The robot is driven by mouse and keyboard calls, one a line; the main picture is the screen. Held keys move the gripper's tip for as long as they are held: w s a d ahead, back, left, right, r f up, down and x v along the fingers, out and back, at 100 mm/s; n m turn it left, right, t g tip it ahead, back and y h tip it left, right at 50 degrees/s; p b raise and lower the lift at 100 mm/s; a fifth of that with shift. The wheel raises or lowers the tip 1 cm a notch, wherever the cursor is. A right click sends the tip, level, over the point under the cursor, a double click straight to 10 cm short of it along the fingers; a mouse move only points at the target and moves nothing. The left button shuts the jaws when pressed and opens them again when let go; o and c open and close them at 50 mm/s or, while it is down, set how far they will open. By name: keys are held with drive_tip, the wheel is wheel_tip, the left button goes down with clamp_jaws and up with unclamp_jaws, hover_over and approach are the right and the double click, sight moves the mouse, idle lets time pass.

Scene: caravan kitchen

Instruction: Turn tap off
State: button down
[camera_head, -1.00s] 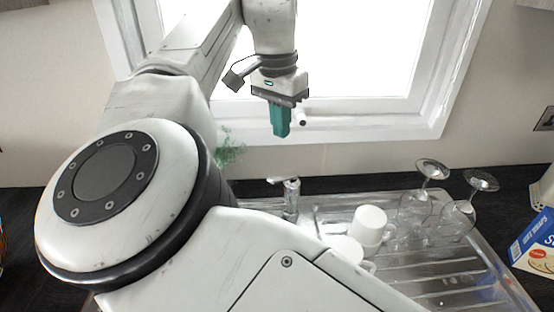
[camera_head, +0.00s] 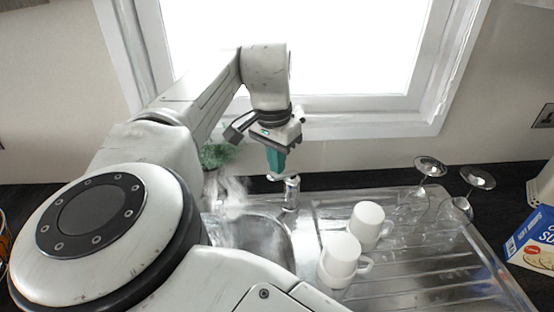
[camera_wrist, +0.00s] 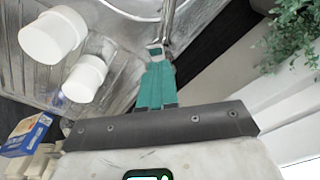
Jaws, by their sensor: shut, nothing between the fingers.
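The chrome tap (camera_head: 291,194) stands upright at the back of the sink, below the window. Its small lever, at the top, points left and is partly hidden by my gripper. My gripper (camera_head: 276,170) is shut and empty, pointing down, with its teal fingertips right at the lever; I cannot tell whether they touch. In the wrist view the shut fingers (camera_wrist: 153,98) reach toward the tap's top (camera_wrist: 155,51), and the chrome spout (camera_wrist: 169,18) runs away beyond it. A pale, misty patch shows over the sink basin (camera_head: 262,236); I cannot tell if it is water.
White mugs (camera_head: 367,222) (camera_head: 340,254) and upturned glasses (camera_head: 430,166) stand on the drainer (camera_head: 420,262) to the right. A green plant (camera_head: 216,155) is behind left of the tap. A blue box (camera_head: 533,240) lies far right. The window frame (camera_head: 380,120) rises behind.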

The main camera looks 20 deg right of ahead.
sight(270, 178)
drive_tip(key=shift+f, duration=0.1)
drive_tip(key=shift+s+a+f+t+h, duration=0.35)
drive_tip(key=shift+a+f+h, duration=0.2)
drive_tip(key=shift+h, duration=0.15)
drive_tip(key=shift+s+a+f+t+h+b, duration=0.15)
drive_tip(key=shift+a+f+t+h+b, duration=0.15)
drive_tip(key=shift+f+h, duration=0.15)
drive_tip(key=shift+s+a+f+t+h+b, duration=0.15)
drive_tip(key=shift+a+f+h+b, duration=0.05)
drive_tip(key=shift+f+h+b, duration=0.2)
drive_tip(key=shift+a+f+t+h, duration=0.1)
drive_tip(key=shift+a+t+h, duration=0.1)
drive_tip(key=shift+t+h, duration=0.15)
